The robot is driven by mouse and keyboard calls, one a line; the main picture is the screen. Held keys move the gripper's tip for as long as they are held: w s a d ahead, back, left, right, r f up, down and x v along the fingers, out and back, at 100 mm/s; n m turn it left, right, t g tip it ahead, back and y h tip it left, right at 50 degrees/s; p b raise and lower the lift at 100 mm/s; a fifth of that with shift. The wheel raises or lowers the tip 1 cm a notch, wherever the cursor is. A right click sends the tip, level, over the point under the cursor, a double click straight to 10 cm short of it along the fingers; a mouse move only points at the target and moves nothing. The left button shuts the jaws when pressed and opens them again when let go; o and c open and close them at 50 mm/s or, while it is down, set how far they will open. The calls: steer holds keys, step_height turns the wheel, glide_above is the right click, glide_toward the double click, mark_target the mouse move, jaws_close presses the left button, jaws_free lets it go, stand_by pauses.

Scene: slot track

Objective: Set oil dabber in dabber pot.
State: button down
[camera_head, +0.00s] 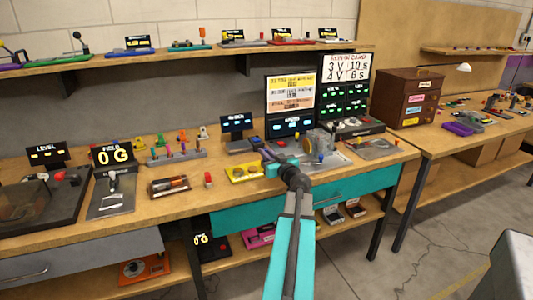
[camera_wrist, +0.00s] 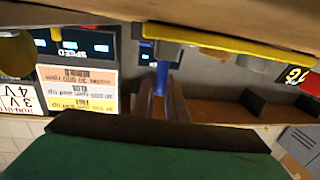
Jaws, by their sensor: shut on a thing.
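In the wrist view, which is upside down, my gripper (camera_wrist: 160,98) is shut on a narrow blue piece (camera_wrist: 162,76), apparently the handle of the oil dabber. The dabber's far end is not clear. A grey cylinder (camera_wrist: 168,50), perhaps the dabber pot, lines up with the blue piece; I cannot tell whether the dabber is in it, in front of it or touching it. In the head view, my gripper (camera_head: 268,158) is low over the bench at the right end of a yellow tray (camera_head: 238,176). My arm hides the held piece there.
Other short round things stand beside the grey cylinder along the yellow tray. Behind are a small display unit (camera_head: 237,124) and a tall screen (camera_head: 291,92). A rack of small tools (camera_head: 176,157) stands left. A grey machine (camera_head: 321,143) stands close on the right.

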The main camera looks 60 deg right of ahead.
steer(key=shift+f, duration=0.15)
stand_by(0.4)
steer(key=c, duration=1.7)
jaws_free()
steer(key=shift+s, duration=0.1)
steer(key=v, duration=1.1)
steer(key=shift+s+a+p, duration=0.15)
steer(key=shift+p, duration=1.3)
steer(key=p+v, duration=0.1)
steer(key=p, duration=0.4)
steer(key=shift+s+a, duration=0.1)
steer(key=shift+s, duration=0.2)
steer(key=shift+s+a+p, duration=0.2)
steer(key=shift+s+p, duration=0.1)
steer(key=shift+p, duration=0.55)
